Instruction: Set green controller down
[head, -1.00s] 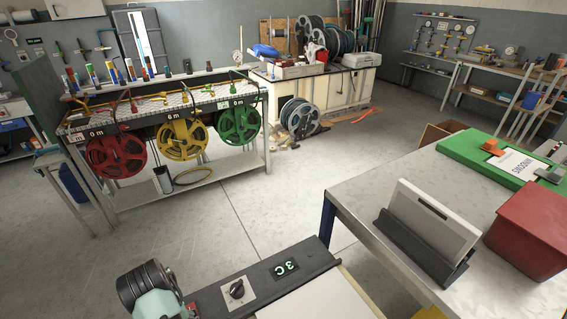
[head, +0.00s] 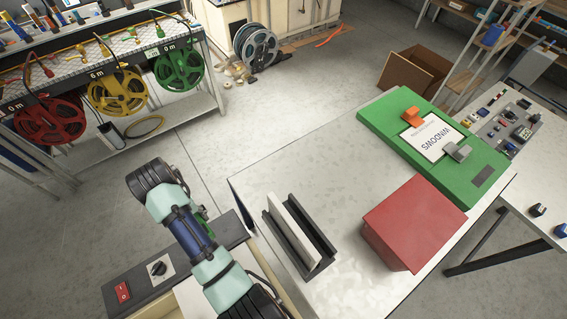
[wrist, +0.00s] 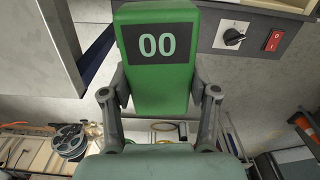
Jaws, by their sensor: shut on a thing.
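The green controller (wrist: 153,80) is a green block with a dark display reading "00". In the wrist view my gripper (wrist: 160,85) is shut on it, one finger on each side. The controller is held in the air with the floor behind it. In the head view only a small green sliver of it shows beside my arm, which hides the rest and most of my gripper. A dark panel (head: 122,277) with a knob and a red switch lies beneath and beside my arm; the knob and red switch (wrist: 272,41) also show at the wrist view's upper right.
A metal table (head: 330,180) holds a dark slotted stand (head: 318,243) with a pale panel, a red box (head: 415,222) and a green clipboard-like board (head: 375,125). A rack with red, yellow and green reels (head: 180,68) stands at the back left. Open floor lies between.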

